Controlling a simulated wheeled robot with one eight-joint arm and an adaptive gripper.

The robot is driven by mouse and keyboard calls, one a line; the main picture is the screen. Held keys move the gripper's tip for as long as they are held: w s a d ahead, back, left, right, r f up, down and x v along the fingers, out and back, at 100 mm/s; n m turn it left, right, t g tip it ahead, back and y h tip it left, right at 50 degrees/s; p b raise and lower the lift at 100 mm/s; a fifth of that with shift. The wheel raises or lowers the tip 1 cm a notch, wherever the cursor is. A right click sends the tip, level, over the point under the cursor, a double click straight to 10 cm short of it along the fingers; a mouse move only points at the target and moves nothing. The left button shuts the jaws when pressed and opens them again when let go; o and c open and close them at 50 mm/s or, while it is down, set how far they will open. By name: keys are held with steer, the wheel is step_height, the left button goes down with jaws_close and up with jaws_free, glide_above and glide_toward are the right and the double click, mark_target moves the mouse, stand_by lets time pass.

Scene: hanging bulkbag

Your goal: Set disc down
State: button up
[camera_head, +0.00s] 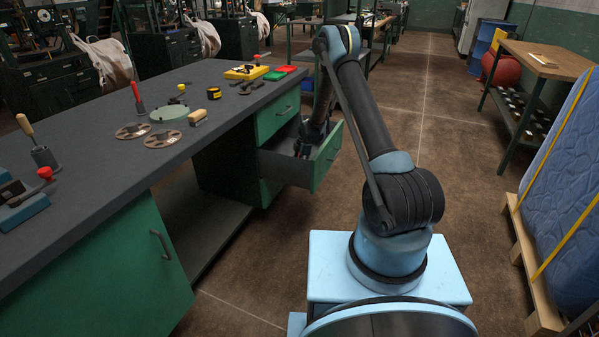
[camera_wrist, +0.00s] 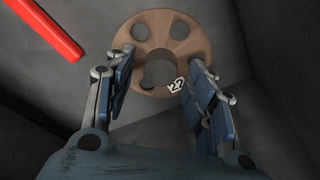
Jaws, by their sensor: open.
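In the wrist view a tan, wood-coloured disc (camera_wrist: 189,32) with several round holes lies at the upper middle, on or close to the grey drawer floor; contact is hard to tell. My gripper (camera_wrist: 160,68) is open, with one blue-padded finger on each side of the disc's near part. In the head view my gripper (camera_head: 302,149) is down inside the open drawer (camera_head: 284,172) of the green bench, mostly hidden by its walls and my arm. The disc is not visible there.
A red bar (camera_wrist: 42,29) lies left of the disc in the drawer. Drawer walls rise close on the right. Two similar discs (camera_head: 132,131) (camera_head: 162,139), a green round piece (camera_head: 168,113) and tools lie on the benchtop (camera_head: 95,185).

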steer(key=s+d+r+m, duration=0.2)
steer(key=s+d+r, duration=0.1)
steer(key=r, duration=0.6)
steer(key=s+d+r+m, duration=0.2)
steer(key=d+r, duration=0.1)
steer(key=r, duration=0.7)
steer(key=s+d+r+m, duration=0.1)
steer(key=s+d+r, duration=0.25)
steer(key=r, duration=0.55)
steer(key=s+d+r+m+t, duration=0.2)
steer(key=s+d+r+m, duration=0.45)
steer(key=s+r, duration=0.45)
steer(key=s+d+r+m+h, duration=0.15)
steer(key=s+d, duration=0.25)
steer(key=s, duration=0.5)
steer(key=s+d+m+y, duration=0.1)
steer(key=s+d+m, duration=0.2)
steer(key=s, duration=0.6)
steer(key=s+d+f+m, duration=0.1)
steer(key=s+f+m, duration=0.2)
steer(key=s, duration=0.4)
steer(key=s+d+f+m+t+h, duration=0.1)
steer(key=s+d+f+m, duration=0.1)
steer(key=s, duration=0.5)
step_height(320, 180, down, 2)
steer(key=shift+d+m, duration=0.15)
steer(key=shift+m, duration=0.65)
steer(key=shift+w+f, duration=0.2)
steer(key=shift+w, duration=0.25)
